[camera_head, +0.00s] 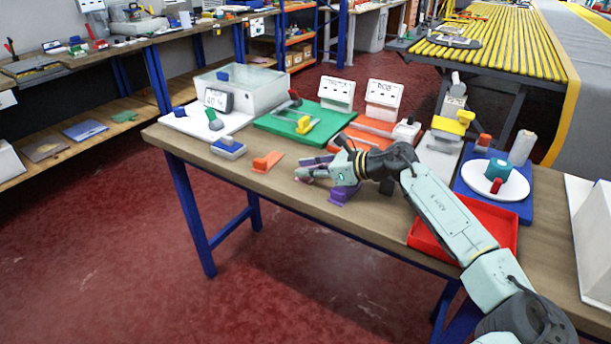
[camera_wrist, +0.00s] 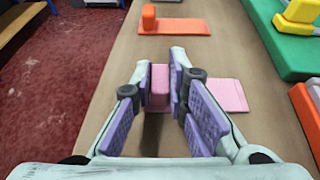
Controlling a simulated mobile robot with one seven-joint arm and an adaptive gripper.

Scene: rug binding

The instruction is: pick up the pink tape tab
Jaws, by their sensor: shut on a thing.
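The pink tape tab shows in the wrist view as an upright pink block (camera_wrist: 160,84) between my gripper's purple finger pads, and a flat pink piece (camera_wrist: 228,95) lies to the right of the right finger. I cannot tell whether the two pink parts are joined. My gripper (camera_wrist: 161,88) is shut on the upright pink part, low over the wooden table. In the head view my gripper (camera_head: 312,170) is near the table's front edge, and the fingers mostly hide the tab.
An orange tab (camera_head: 268,161) lies on the table (camera_head: 205,151) left of my gripper. A purple piece (camera_head: 343,194) stands close by my gripper. A green mat (camera_head: 290,124) with a yellow piece and an orange-red mat lie behind. A red tray (camera_head: 424,238) sits under my arm.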

